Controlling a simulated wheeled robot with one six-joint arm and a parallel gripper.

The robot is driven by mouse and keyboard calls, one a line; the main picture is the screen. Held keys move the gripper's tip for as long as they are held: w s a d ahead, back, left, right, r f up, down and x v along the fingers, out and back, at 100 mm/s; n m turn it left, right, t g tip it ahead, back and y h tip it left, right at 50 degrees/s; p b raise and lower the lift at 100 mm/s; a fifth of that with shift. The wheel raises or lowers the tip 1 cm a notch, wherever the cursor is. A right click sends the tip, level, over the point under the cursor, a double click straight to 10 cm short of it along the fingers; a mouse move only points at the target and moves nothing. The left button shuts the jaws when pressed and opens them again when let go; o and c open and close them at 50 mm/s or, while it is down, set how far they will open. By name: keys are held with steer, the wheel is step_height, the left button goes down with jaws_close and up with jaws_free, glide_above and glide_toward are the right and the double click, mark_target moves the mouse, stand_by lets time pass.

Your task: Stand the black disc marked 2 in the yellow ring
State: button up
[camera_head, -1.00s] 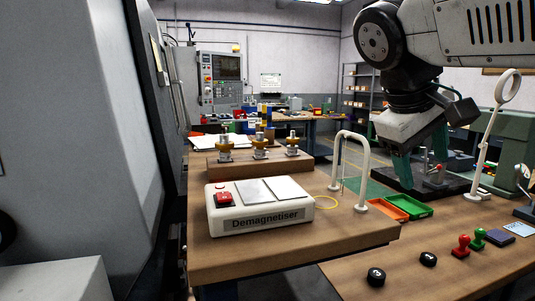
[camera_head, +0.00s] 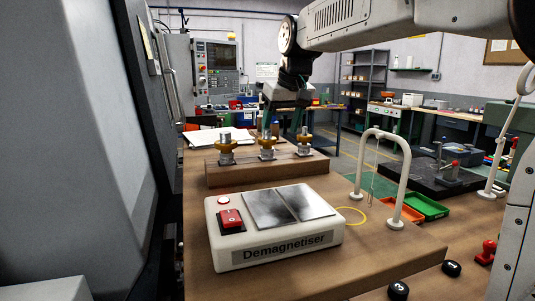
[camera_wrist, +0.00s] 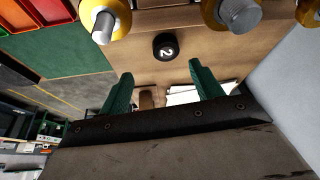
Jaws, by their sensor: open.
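The black disc marked 2 (camera_wrist: 166,46) lies on the wooden bench in the wrist view, with its white number showing. It is just beyond my fingertips and between their lines. In the head view I cannot make it out; the holder block is in front of that area. My gripper (camera_wrist: 160,68) is open and empty, its two green fingers spread. In the head view my gripper (camera_head: 282,122) hangs over the far side of the bench, behind the holder block. The thin yellow ring (camera_head: 365,215) lies flat and empty on the bench, right of the demagnetiser.
The wooden block (camera_head: 240,173) carries several brass-coloured holders close to my fingers. The white demagnetiser (camera_head: 225,255) stands in front. A white arch (camera_head: 408,175) rises beside the ring. Two other black discs, one marked 3 (camera_head: 398,290) and one (camera_head: 451,268), lie at front right.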

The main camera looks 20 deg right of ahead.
steer(key=x, duration=0.4)
steer(key=a+x, duration=0.1)
steer(key=x, duration=0.2)
steer(key=shift+s, duration=0.2)
steer(key=c, duration=1.3)
